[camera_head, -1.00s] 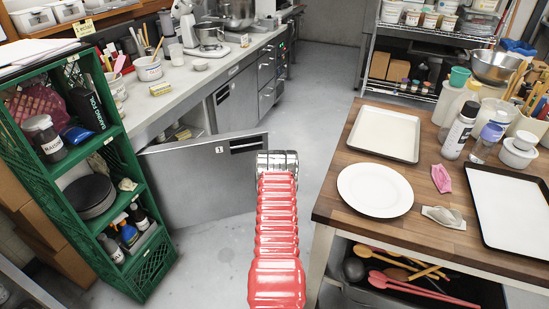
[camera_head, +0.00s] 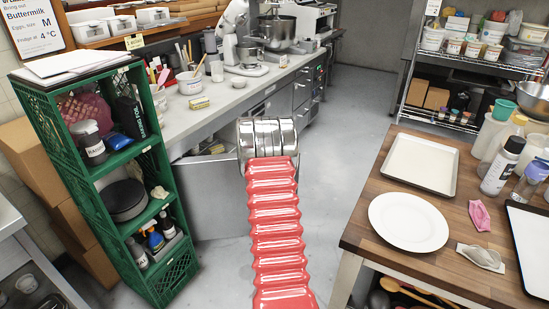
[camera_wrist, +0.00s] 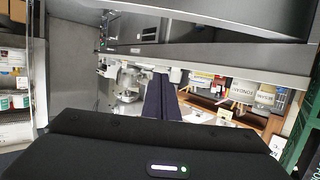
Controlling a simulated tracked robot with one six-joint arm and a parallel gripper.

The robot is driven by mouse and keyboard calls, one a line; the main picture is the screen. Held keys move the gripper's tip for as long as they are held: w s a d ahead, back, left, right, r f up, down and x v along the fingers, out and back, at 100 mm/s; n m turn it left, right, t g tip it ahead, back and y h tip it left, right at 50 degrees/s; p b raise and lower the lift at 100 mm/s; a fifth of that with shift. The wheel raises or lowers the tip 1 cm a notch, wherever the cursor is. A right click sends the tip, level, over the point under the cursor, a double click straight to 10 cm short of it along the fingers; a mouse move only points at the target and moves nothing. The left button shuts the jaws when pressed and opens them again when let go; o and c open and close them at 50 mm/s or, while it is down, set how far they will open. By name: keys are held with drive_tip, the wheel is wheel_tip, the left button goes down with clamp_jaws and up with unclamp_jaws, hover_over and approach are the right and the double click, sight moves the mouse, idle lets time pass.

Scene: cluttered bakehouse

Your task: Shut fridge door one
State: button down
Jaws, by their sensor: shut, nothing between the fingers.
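Fridge door one (camera_head: 208,203) is a grey steel door under the left counter. It stands open, swung out into the aisle beside the green crate shelf. My arm covers its right end, so its number and dark handle are hidden in the head view. My gripper is hidden behind my arm's silver end section in the head view. In the wrist view my gripper (camera_wrist: 160,97) shows as two dark fingers, shut together and empty. Steel panels cross the top of that view; I cannot tell whether the fingers touch the door.
The green crate shelf (camera_head: 103,172) stands close left of the door. The steel counter (camera_head: 237,95) runs behind it with tubs and a mixer. A wooden table (camera_head: 455,235) with a white plate (camera_head: 408,221) and trays stands at right. Grey floor (camera_head: 330,150) lies clear between.

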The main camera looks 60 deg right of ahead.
drive_tip(key=w+a+r+n+y, duration=0.1)
drive_tip(key=a+r+y, duration=0.1)
drive_tip(key=a+r, duration=0.5)
drive_tip(key=w+a+r+n+y, duration=0.1)
drive_tip(key=a+r, duration=0.2)
drive_tip(key=a, duration=0.9)
drive_tip(key=w+a+r+n+y, duration=0.1)
drive_tip(key=a+r+y, duration=0.1)
drive_tip(key=a+r, duration=0.55)
drive_tip(key=s+a+r+n+g+y, duration=0.1)
drive_tip(key=s+a, duration=0.4)
drive_tip(key=a, duration=0.4)
drive_tip(key=s+a+r+n+g+y, duration=0.1)
drive_tip(key=s+a+n+y, duration=0.1)
drive_tip(key=s+a, duration=0.5)
drive_tip(key=s+a+r+n+y, duration=0.1)
drive_tip(key=s+a, duration=0.3)
drive_tip(key=a, duration=0.6)
drive_tip(key=s+a+f+n+g+y, duration=0.1)
drive_tip(key=s+a, duration=0.4)
drive_tip(key=s, duration=0.3)
drive_tip(key=s+a+f+n+g, duration=0.1)
drive_tip(key=s+a, duration=0.3)
drive_tip(key=s, duration=0.5)
drive_tip(key=shift+s+a+f+g+y, duration=0.25)
drive_tip(key=shift+a+f+g+y, duration=0.15)
drive_tip(key=shift+f, duration=0.15)
